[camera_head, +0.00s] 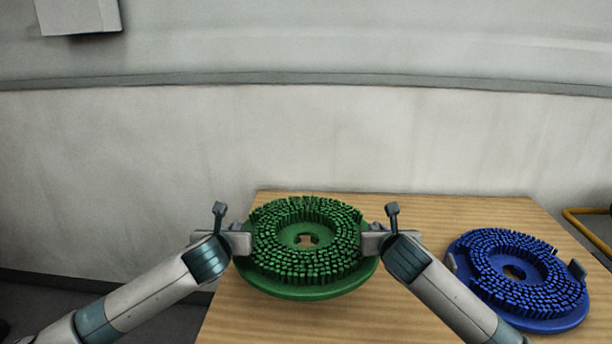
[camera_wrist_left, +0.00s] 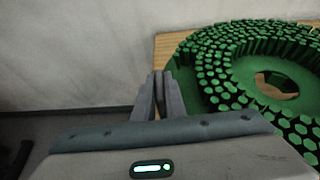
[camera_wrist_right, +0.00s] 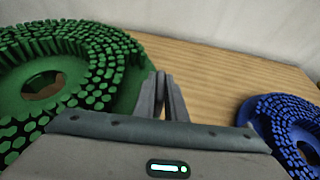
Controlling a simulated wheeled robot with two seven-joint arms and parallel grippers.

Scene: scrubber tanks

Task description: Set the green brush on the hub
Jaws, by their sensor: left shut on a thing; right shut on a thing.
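The green brush (camera_head: 304,290) is a round disc with a ring of green bristles facing up and a hole in its middle. My left gripper (camera_head: 241,241) is shut on its left edge, and my right gripper (camera_head: 371,240) is shut on its right edge. The brush looks about level; how high it is above the table is hard to tell. The wrist views show it beside the closed left fingers (camera_wrist_left: 160,88) and the closed right fingers (camera_wrist_right: 162,90). No hub is in view.
A wooden table (camera_head: 400,305) lies beneath. A blue brush (camera_head: 535,318) with upright side tabs lies on its right part, bristles up. A yellow pipe (camera_head: 585,230) is at the far right. A pale wall (camera_head: 300,140) stands behind. The table between the brushes is clear.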

